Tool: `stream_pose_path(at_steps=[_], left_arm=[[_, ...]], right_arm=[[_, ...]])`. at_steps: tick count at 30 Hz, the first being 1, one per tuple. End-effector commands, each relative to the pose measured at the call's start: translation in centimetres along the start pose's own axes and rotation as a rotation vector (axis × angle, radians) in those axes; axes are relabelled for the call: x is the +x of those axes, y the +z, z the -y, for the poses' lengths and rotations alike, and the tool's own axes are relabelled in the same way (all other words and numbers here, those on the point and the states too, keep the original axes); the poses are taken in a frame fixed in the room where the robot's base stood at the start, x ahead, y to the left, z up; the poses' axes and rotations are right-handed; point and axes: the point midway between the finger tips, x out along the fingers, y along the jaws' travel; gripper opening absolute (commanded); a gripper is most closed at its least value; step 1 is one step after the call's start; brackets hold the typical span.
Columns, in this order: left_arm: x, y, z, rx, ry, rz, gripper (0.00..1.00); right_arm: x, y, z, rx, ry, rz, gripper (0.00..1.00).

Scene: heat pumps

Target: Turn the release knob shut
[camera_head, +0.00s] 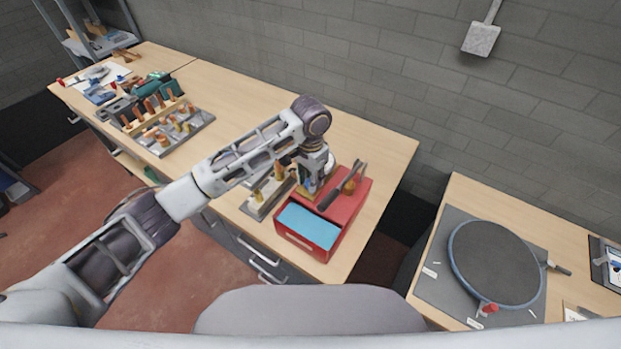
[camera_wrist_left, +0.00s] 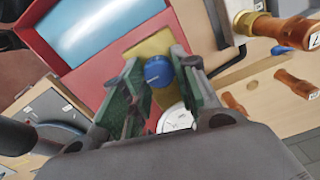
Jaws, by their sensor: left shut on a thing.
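A red box (camera_head: 349,212) with a light blue panel (camera_head: 306,226) sits near the right end of the long workbench. In the left wrist view the red box (camera_wrist_left: 98,72) carries a yellow plate with a round blue knob (camera_wrist_left: 158,71), which looks like the release knob. A white round gauge (camera_wrist_left: 175,119) lies beside it. My left gripper (camera_head: 309,188) is over the back left of the box. In the wrist view its green-padded fingers (camera_wrist_left: 157,80) stand on either side of the blue knob, shut on it. In the head view the knob is mostly hidden by the gripper. My right gripper is not in view.
A black-handled tool (camera_head: 341,188) lies on top of the box. A rack with copper-coloured fittings (camera_head: 267,193) stands close to its left. More fittings in a tray (camera_head: 165,125) are farther left. A second table at right holds a round dark disc (camera_head: 495,262).

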Motion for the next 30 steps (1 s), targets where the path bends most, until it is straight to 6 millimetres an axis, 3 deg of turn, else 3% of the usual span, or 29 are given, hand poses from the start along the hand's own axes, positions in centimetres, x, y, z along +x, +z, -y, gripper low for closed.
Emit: stream_pose_path(at_steps=[2,3,8,22,30], left_arm=[[-0.1,0.0,0.0,0.001,0.0,-0.001,0.06],[-0.1,0.0,0.0,0.0,0.0,-0.001,0.31],[-0.1,0.0,0.0,0.0,0.0,-0.001,0.51],[-0.4,-0.1,0.0,-0.001,0.0,-0.002,0.51],[-3.0,-0.1,0.0,-0.001,-0.001,-0.003,0.51]], right_arm=[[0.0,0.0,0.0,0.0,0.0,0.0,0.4],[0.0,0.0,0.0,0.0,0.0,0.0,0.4],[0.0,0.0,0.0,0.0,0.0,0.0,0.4],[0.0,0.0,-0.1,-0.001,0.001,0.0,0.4],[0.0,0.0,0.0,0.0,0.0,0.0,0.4]])
